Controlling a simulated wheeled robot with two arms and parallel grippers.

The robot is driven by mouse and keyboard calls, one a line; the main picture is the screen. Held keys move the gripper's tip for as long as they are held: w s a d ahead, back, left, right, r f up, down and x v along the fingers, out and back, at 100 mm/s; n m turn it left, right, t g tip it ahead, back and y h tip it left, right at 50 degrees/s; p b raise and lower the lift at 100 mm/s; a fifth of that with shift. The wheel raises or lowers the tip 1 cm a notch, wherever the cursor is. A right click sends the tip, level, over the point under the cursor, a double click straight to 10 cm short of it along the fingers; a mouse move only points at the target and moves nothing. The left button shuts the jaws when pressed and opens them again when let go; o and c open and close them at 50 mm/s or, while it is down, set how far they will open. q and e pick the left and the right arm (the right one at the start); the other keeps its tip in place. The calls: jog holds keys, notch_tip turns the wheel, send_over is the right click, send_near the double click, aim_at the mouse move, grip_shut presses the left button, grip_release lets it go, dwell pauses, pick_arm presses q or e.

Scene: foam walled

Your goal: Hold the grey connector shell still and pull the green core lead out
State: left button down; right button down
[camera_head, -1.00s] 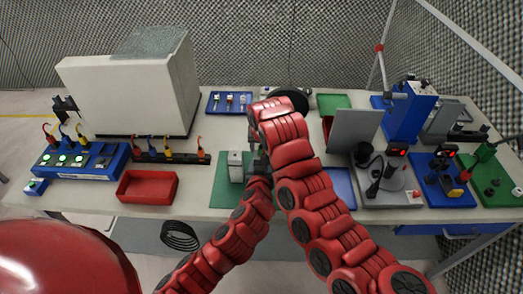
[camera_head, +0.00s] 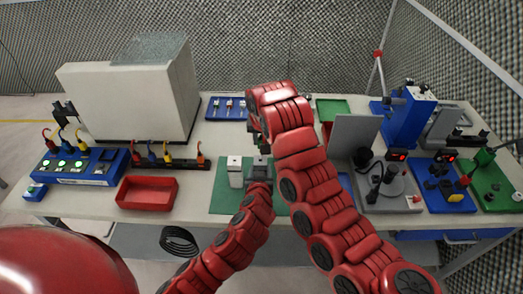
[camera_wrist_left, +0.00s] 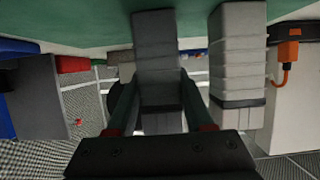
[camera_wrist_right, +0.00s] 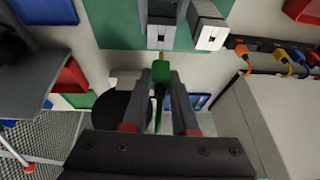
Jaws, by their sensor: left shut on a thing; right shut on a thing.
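A grey connector shell (camera_wrist_left: 155,50) stands upright on a green mat (camera_head: 222,205). The shell also shows in the right wrist view (camera_wrist_right: 159,16). My right gripper (camera_wrist_right: 160,80) is shut on the green core lead (camera_wrist_right: 159,74), above the shell. The lead's yellowish tip (camera_wrist_right: 161,56) points at the shell's upper end and looks clear of it. The right arm hides much of this in the head view, where the right gripper (camera_head: 262,143) shows only partly.
A lighter grey block (camera_head: 235,172) stands upright close beside the shell; it also shows in the left wrist view (camera_wrist_left: 238,55). A red tray (camera_head: 147,193) lies to the left. A blue tray (camera_head: 228,108) with small parts is behind. A grey panel (camera_head: 352,138) stands right of my right arm.

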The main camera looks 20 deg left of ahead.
notch_tip(320, 180, up, 4)
jog(key=shift+r, duration=0.2)
pick_arm(q)
jog(key=shift+c, duration=1)
grip_release()
